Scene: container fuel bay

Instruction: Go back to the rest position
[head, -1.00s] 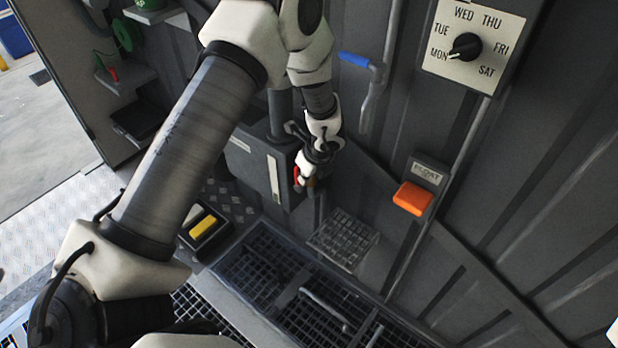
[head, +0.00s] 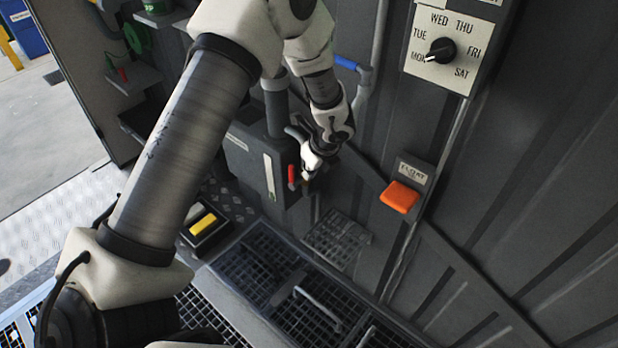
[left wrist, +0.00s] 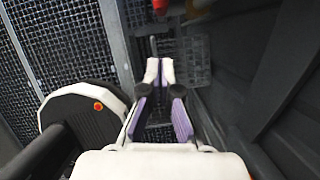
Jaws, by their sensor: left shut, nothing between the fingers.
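My left arm comes in from the left in the head view. Its gripper (head: 310,170) is low by the grey wall box, just right of a red handle (head: 292,177), with a small gap visible between them. In the left wrist view the two fingers (left wrist: 159,70) are together and empty, above the grating. A red piece (left wrist: 160,5) shows at the top edge of that view, beyond the fingertips. My right gripper is in neither view.
The grey box (head: 245,165) stands against the wall. An orange switch (head: 399,196), a day dial (head: 442,50) and a blue-handled lever (head: 347,62) are on the wall. A yellow-topped block (head: 203,224) lies on the floor. Floor grating (head: 250,270) has a bar handle (head: 318,308).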

